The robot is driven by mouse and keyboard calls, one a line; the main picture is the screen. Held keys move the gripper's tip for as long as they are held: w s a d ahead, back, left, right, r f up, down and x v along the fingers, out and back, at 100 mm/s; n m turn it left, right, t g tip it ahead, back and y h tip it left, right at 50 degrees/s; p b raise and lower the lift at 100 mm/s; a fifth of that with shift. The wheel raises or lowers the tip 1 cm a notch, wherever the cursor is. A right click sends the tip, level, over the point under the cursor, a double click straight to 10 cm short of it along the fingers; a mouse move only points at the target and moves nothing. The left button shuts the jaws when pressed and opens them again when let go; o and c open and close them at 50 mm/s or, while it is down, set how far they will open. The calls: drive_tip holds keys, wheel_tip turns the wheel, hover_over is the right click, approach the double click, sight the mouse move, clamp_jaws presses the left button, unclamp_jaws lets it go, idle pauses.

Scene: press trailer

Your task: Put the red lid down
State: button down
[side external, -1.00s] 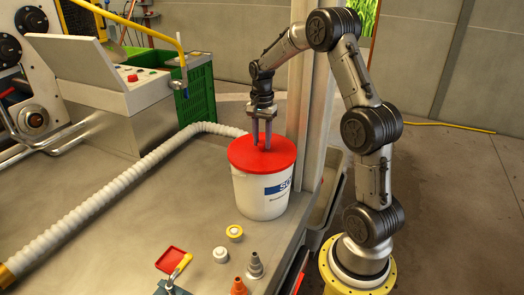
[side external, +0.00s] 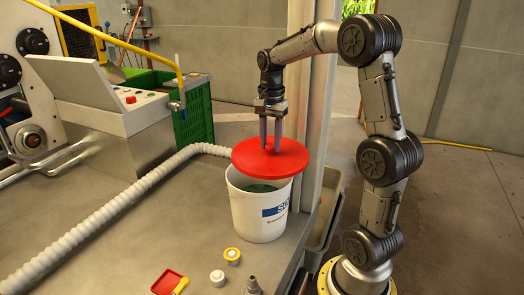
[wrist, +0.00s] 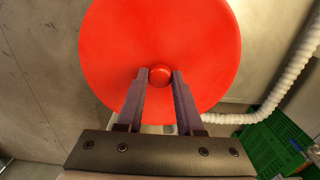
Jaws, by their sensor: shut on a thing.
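The round red lid (side external: 252,158) is held in the air just above the white bucket (side external: 250,212) in the side view. My gripper (side external: 270,147) points down and is shut on the small knob at the lid's middle. The wrist view shows the red lid (wrist: 160,35) and its knob between the fingertips of my gripper (wrist: 161,76). The bucket stands upright on the table with its mouth partly uncovered, and dark green contents show inside. The lid hides the back of the bucket's rim.
A ribbed white hose (side external: 110,195) crosses the table (side external: 130,240) left of the bucket. A yellow-and-white cap (side external: 232,256), a white cap (side external: 217,277), a grey nozzle (side external: 253,286) and a red tray (side external: 167,282) are at the front. A post (side external: 312,100) rises behind the bucket.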

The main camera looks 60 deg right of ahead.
sight(285, 166)
drive_tip(key=s+a+r, duration=0.1)
drive_tip(key=s, duration=0.1)
drive_tip(key=s+a+r, duration=0.1)
drive_tip(key=s+a, duration=0.1)
drive_tip(key=s+a+r, duration=0.1)
drive_tip(key=s, duration=0.1)
drive_tip(key=shift+s+a+r, duration=0.1)
drive_tip(key=shift+a, duration=0.15)
drive_tip(key=w+a+f+n, duration=0.4)
drive_tip(key=w+f+n, duration=0.15)
drive_tip(key=w, duration=0.45)
drive_tip(key=w+a+f+n, duration=0.45)
drive_tip(key=w+n, duration=0.25)
drive_tip(key=w, duration=0.3)
drive_tip(key=w+d+m, duration=0.3)
drive_tip(key=w, duration=0.6)
drive_tip(key=w+d+f+m, duration=0.2)
drive_tip(key=w+d+f, duration=0.2)
drive_tip(key=f, duration=0.3)
drive_tip(key=w+d+f+m, duration=0.3)
drive_tip(key=d+f, duration=0.2)
drive_tip(key=f, duration=0.1)
drive_tip(key=shift+f, duration=5.7)
drive_tip(key=shift+f, duration=0.15)
